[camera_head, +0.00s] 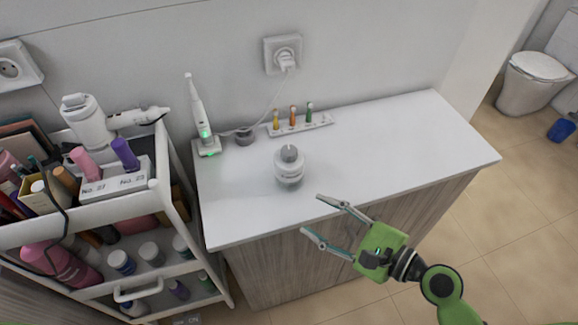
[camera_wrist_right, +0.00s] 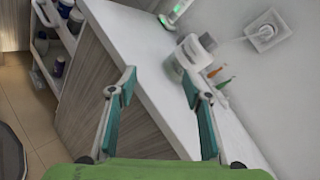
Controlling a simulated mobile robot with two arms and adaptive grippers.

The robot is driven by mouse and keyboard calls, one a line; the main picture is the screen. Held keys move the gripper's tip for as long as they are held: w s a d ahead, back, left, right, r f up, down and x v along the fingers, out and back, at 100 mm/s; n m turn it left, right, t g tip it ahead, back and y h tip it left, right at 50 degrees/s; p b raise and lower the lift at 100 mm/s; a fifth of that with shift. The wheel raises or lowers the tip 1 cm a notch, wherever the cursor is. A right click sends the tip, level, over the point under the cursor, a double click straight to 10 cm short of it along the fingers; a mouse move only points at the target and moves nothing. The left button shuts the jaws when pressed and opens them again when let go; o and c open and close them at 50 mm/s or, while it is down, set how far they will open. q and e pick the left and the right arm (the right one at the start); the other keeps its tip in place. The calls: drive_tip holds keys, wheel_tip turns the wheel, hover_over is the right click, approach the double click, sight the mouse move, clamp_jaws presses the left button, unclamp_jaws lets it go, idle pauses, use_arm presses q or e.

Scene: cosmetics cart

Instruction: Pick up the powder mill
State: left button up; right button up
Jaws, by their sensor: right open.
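The powder mill appears to be the white jar with a grey knob on top (camera_head: 289,168), standing upright on the white counter (camera_head: 390,150). It also shows in the right wrist view (camera_wrist_right: 184,62), above the gap between my fingers and to the right. My right gripper (camera_head: 311,214) is open and empty, in front of the counter's front edge and to the lower right of the jar. Its two teal-padded fingers are spread apart in the right wrist view (camera_wrist_right: 158,75). The jar is apart from both fingers. My left gripper is not in view.
An electric toothbrush on its charger (camera_head: 201,125), a small dark round item (camera_head: 244,137) and a white holder (camera_head: 320,122) with three coloured pieces stand behind the jar. A loaded cosmetics cart (camera_head: 160,200) is at left. The counter's right half is clear.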

sight(295, 157)
drive_tip(key=w+d+r+m+t, duration=0.35)
drive_tip(key=r+m, duration=0.25)
drive_tip(key=m, duration=0.2)
drive_tip(key=shift+m, duration=0.3)
drive_tip(key=p+x, duration=0.1)
drive_tip(key=x, duration=0.3)
drive_tip(key=p+x, duration=0.2)
drive_tip(key=x, duration=0.2)
drive_tip(key=shift+s+a+r, duration=0.1)
drive_tip(key=shift+s+a, duration=0.1)
drive_tip(key=shift+s, duration=0.05)
drive_tip(key=shift+w+a, duration=0.35)
drive_tip(key=shift+a, duration=0.1)
drive_tip(key=x, duration=0.1)
drive_tip(key=p+x, duration=0.1)
drive_tip(key=x, duration=0.2)
drive_tip(key=shift+a+f+p, duration=0.15)
drive_tip(key=shift+f+p, duration=0.15)
drive_tip(key=shift+w+a+f, duration=0.15)
drive_tip(key=shift+w+a, duration=0.2)
drive_tip(key=shift+w, duration=0.05)
drive_tip(key=shift+s+d, duration=0.1)
drive_tip(key=c, duration=0.4)
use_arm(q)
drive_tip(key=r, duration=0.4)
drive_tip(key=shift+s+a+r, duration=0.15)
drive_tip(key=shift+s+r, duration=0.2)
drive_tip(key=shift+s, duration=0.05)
use_arm(e)
clamp_jaws()
